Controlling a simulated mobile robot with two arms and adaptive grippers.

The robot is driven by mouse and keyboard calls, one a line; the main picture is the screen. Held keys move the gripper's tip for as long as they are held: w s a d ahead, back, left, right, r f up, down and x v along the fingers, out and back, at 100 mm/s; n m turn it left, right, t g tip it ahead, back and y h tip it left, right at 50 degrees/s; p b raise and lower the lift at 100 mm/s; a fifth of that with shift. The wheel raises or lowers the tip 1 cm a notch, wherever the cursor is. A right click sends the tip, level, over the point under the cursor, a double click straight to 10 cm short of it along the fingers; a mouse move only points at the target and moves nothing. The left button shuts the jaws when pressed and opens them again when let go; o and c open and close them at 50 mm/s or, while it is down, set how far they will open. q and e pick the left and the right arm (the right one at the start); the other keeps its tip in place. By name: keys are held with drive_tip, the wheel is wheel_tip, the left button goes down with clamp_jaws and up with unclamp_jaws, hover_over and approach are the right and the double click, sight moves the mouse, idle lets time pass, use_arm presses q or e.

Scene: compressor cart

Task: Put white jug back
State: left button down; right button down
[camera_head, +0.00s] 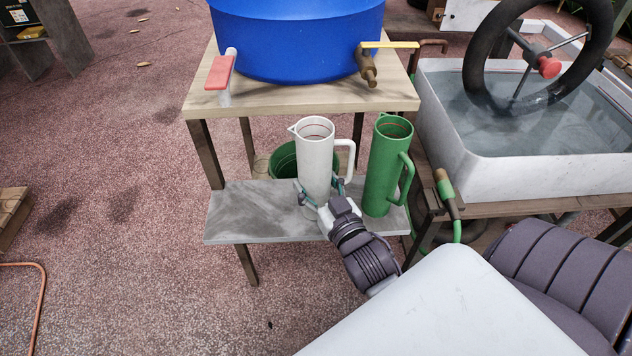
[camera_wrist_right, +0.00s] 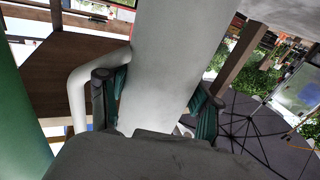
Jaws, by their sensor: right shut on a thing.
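The white jug (camera_head: 316,155) stands upright at the grey shelf (camera_head: 240,215) below the wooden stand, its handle to the right. I cannot tell whether its base touches the shelf. My right gripper (camera_head: 322,192) is shut on the lower part of the white jug, with one finger on each side. In the right wrist view the jug's body (camera_wrist_right: 165,70) fills the middle between the green-padded fingers (camera_wrist_right: 160,105), and its handle (camera_wrist_right: 82,85) shows to the left. My left gripper is not in view.
A green jug (camera_head: 387,165) stands just right of the white jug on the shelf. A green bucket (camera_head: 284,160) is behind. A blue tub (camera_head: 297,40) with two taps sits on the wooden stand (camera_head: 300,97) above. A water-filled white basin (camera_head: 460,165) stands at right.

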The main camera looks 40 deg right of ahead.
drive_tip(key=c, duration=0.7)
unclamp_jaws()
drive_tip(key=shift+f, duration=0.15)
drive_tip(key=o, duration=0.5)
use_arm(q)
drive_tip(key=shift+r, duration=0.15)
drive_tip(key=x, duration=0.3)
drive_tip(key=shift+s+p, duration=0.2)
drive_tip(key=shift+p, duration=0.15)
use_arm(e)
drive_tip(key=s, duration=0.4)
drive_tip(key=s+a, duration=0.1)
drive_tip(key=s, duration=0.3)
drive_tip(key=s+a, duration=0.1)
drive_tip(key=s, duration=0.3)
drive_tip(key=shift+r, duration=0.25)
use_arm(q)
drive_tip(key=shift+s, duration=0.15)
use_arm(e)
drive_tip(key=shift+w, duration=0.1)
